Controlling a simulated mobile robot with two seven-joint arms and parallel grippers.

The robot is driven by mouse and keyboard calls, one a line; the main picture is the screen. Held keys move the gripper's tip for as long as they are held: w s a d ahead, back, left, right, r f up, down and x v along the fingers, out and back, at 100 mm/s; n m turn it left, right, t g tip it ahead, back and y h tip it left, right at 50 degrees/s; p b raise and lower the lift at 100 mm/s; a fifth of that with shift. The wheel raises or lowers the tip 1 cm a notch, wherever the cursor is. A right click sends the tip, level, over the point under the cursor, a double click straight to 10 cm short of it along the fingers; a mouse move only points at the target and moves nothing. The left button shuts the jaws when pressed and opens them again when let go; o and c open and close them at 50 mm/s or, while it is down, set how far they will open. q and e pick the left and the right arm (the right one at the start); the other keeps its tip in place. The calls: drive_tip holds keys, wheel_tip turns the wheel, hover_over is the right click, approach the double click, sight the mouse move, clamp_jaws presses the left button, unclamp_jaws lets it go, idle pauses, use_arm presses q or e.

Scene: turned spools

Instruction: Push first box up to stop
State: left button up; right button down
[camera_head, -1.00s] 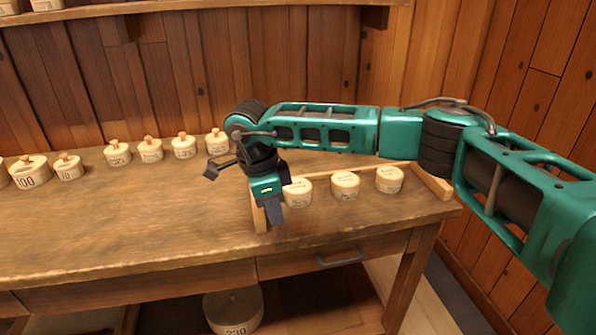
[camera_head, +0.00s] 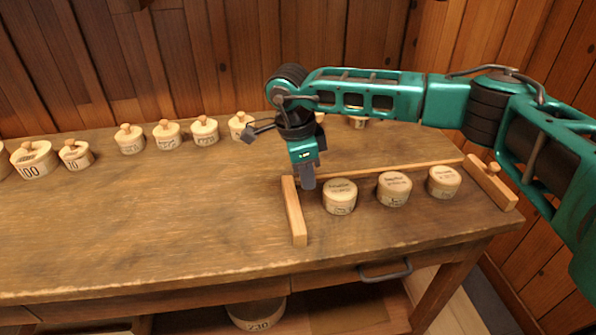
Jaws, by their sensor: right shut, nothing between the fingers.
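Three round, pale wooden boxes with dark lettering on their lids stand in a row at the right of the bench: a left one (camera_head: 340,197), a middle one (camera_head: 394,189) and a right one (camera_head: 443,182). A wooden bar (camera_head: 293,211) lies to the left of the row. Another bar with a small knob (camera_head: 490,183) lies at its right end. My right gripper (camera_head: 308,180) is shut and empty, pointing down just behind and left of the left box, near the far end of the left bar. My left gripper is out of view.
A thin wooden rail (camera_head: 400,169) runs behind the three boxes. Several knobbed round boxes, such as one (camera_head: 205,131), stand along the back of the bench (camera_head: 150,220). The bench's left front is clear. A drawer handle (camera_head: 385,270) sticks out at the front.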

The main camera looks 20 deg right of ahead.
sight(345, 188)
drive_tip(key=d, duration=0.2)
drive_tip(key=s+d, duration=0.1)
drive_tip(key=d, duration=0.2)
drive_tip(key=s+d+p, duration=0.1)
drive_tip(key=d, duration=0.2)
drive_tip(key=shift+a+f, duration=0.15)
drive_tip(key=shift+f, duration=0.7)
drive_tip(key=shift+a, duration=0.1)
drive_tip(key=shift+f, duration=0.1)
